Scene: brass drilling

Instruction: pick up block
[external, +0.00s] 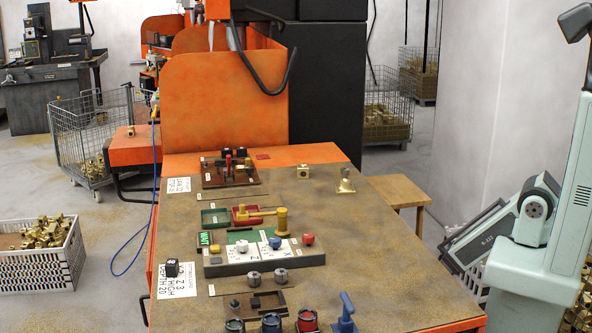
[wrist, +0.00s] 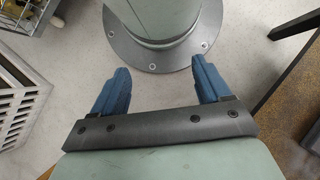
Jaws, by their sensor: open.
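Several block-like pieces are on the brown worktable (external: 390,240) in the external view, and I cannot tell which one the task means. A small brass block (external: 303,172) with a round hole sits near the back of the table. A dark block (external: 172,268) stands on a white label at the left. My gripper (wrist: 163,72) is open and empty in the wrist view, its blue fingers wide apart above the floor and pointing toward my base. No block shows between them. In the external view my arm is at the far right, off the table, and the fingers cannot be made out.
A grey control board (external: 215,265) with coloured knobs fills the middle of the table. Trays, cups and a blue upright tool (external: 346,312) stand at the front. A brass piece with a knob (external: 345,182) stands at the back right. The table's right side is largely clear.

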